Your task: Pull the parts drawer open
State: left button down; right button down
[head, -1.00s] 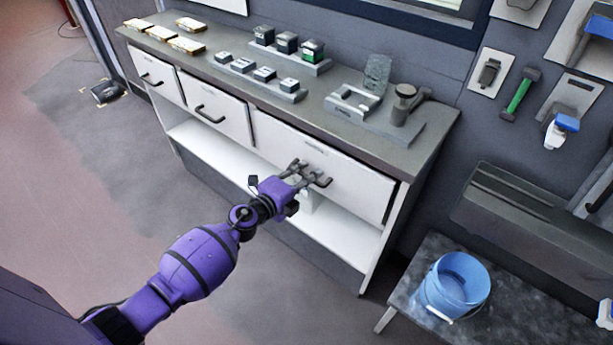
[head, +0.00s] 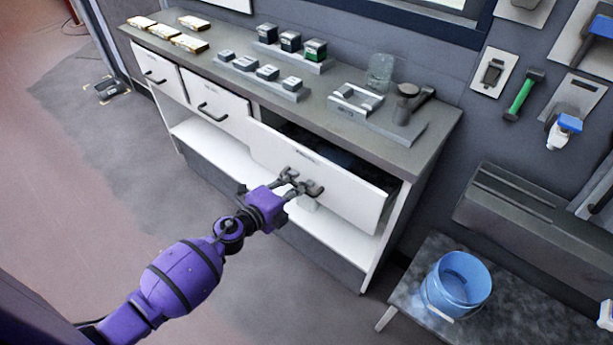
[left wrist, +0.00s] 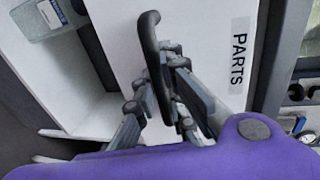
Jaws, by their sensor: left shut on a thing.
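The parts drawer (head: 335,196) is the wide white drawer on the right of the bench, and it stands partly open with a dark gap behind its front. In the left wrist view its white front (left wrist: 200,30) carries a label (left wrist: 239,55) reading PARTS. My left gripper (head: 296,184) is shut on the dark drawer handle (head: 314,188). The handle also shows in the left wrist view (left wrist: 150,45), running between the fingers (left wrist: 175,95). The drawer's contents are mostly hidden from the head view. My right gripper is not in view.
Two shut white drawers (head: 160,78) (head: 215,103) are to the left. The bench top (head: 225,40) holds small blocks, trays and a clamp-like tool (head: 408,103). A blue bucket (head: 457,285) stands on a low table at the right. Floor in front is clear.

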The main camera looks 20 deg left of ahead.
pick_arm(q)
jog(key=f+b+v, duration=0.1)
jog(key=f+v, duration=0.2)
jog(key=v, duration=1.4)
jog(key=shift+s+a+b, duration=0.2)
jog(key=shift+s+b, duration=0.15)
jog(key=shift+s, duration=0.1)
jog(key=shift+f, duration=0.1)
jog(key=c, duration=2.1)
grip_release()
jog(key=v, duration=1.2)
jog(key=shift+s, duration=0.1)
